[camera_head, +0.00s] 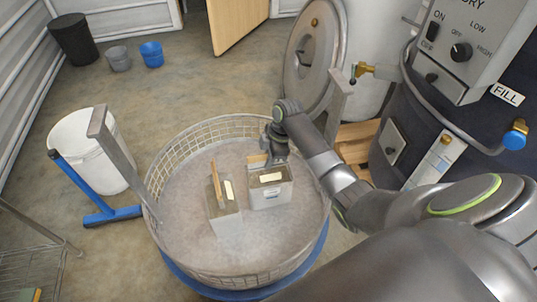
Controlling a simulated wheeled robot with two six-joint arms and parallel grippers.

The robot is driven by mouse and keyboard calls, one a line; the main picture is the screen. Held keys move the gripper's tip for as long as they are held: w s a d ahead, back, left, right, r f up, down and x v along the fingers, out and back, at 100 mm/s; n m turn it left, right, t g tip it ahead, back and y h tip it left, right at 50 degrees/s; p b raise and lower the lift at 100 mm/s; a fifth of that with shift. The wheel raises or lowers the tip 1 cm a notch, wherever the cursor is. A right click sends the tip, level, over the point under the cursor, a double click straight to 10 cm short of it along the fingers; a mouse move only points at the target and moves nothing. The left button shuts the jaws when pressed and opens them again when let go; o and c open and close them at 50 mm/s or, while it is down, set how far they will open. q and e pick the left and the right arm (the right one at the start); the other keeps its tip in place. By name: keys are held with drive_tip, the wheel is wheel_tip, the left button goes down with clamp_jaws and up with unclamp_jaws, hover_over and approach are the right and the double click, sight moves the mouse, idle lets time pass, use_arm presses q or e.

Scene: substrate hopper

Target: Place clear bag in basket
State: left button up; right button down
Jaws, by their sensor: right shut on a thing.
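The basket (315,212) is a large round wire-walled one with a pale grey floor, in the middle of the head view. A clear bag (272,194) with dark contents, a pale label and a tan top strip is inside the basket, right of its middle. My right gripper (276,157) is over the bag's top edge, shut on it. I cannot tell whether its bottom touches the basket floor. A second, similar bag (225,220) stands in the basket just to its left, apart from the gripper. My left gripper is out of view.
A grey post (122,160) and a white bucket (88,150) stand left of the basket. A control box (465,45) and a round steel lid (313,55) are at the right and back. Bare basket floor lies at the left and front.

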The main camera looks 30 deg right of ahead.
drive_tip(key=shift+w, duration=0.1)
drive_tip(key=c, duration=1.8)
unclamp_jaws()
drive_tip(key=shift+f, duration=0.15)
drive_tip(key=o, duration=0.3)
